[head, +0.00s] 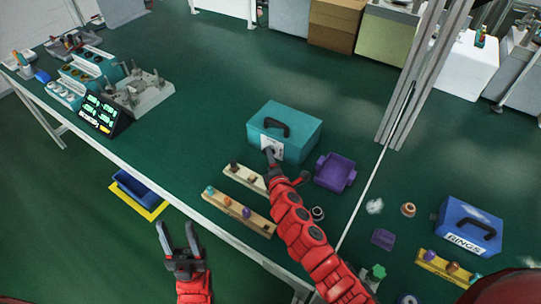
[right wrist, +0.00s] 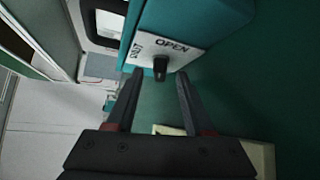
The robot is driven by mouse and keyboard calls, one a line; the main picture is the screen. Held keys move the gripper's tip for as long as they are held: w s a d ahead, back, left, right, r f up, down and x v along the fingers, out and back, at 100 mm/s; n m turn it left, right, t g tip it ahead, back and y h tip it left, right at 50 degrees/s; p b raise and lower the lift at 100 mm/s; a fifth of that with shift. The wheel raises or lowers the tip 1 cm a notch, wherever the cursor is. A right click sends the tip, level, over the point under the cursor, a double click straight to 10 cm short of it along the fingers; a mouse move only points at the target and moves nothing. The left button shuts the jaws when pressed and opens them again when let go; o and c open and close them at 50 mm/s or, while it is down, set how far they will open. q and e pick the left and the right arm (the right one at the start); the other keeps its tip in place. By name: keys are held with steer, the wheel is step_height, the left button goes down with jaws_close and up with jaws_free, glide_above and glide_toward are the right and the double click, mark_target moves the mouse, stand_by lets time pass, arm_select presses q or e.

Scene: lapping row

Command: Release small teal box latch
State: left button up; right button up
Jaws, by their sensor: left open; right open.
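The small teal box (head: 299,133) stands on the green table with a black handle on its lid. A white label on its front face reads OPEN and SHUT. The black latch knob (right wrist: 160,68) sticks out of this label in the right wrist view; I cannot tell which word it is turned to. My right gripper (head: 269,158) is at the box front and hides part of it. In the right wrist view its open fingers (right wrist: 159,98) lie either side of and short of the knob, with nothing between them. My left gripper (head: 178,243) is open and empty, off the table's near edge.
Wooden racks with small knobs (head: 240,211) lie left of my right arm. A purple tray (head: 335,173) stands just right of the teal box. A blue RINGS box (head: 468,225) is further right. A grey metal post (head: 408,80) rises behind. Green table left of the box is clear.

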steer(key=b+v, duration=0.2)
steer(key=v, duration=1.3)
steer(key=shift+f, duration=0.1)
